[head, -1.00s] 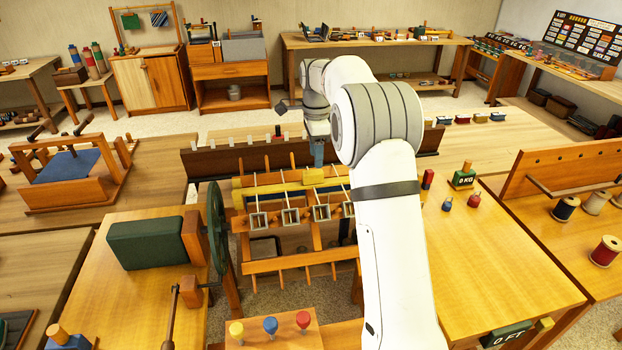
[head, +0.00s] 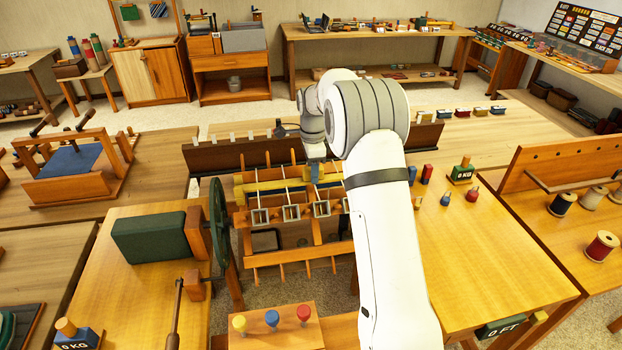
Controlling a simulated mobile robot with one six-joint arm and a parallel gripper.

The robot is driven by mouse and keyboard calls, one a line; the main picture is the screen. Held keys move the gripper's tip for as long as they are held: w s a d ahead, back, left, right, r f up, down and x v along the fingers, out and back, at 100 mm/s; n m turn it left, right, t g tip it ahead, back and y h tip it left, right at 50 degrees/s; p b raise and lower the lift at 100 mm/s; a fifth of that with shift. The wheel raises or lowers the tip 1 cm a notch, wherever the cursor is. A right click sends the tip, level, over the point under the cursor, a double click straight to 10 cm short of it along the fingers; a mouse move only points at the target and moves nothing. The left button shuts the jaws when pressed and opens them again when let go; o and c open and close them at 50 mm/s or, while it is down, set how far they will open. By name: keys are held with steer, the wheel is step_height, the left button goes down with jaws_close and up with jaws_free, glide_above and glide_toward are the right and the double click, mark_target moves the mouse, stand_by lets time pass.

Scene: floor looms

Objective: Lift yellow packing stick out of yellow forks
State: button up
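The loom frame (head: 293,256) stands in the middle of the head view, with upright wooden pegs and several pale square-ended rods across it. A long yellow bar (head: 262,187), which looks like the yellow packing stick, lies level across the loom behind the rods. My arm reaches over the loom from the front right. My gripper (head: 315,180) points down at the right part of the yellow bar, close to or touching it. Its fingertips are small and partly hidden, so I cannot tell whether they are around the bar. The yellow forks are not clearly distinguishable.
A dark brown beam (head: 225,156) runs behind the loom. A green wheel (head: 219,222) and a dark green block (head: 149,238) are at its left. Yellow, blue and red knobs stand on a block (head: 287,337) in front. The right tabletop (head: 480,265) is mostly clear.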

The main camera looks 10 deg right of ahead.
jaws_close()
steer(key=shift+r, duration=0.15)
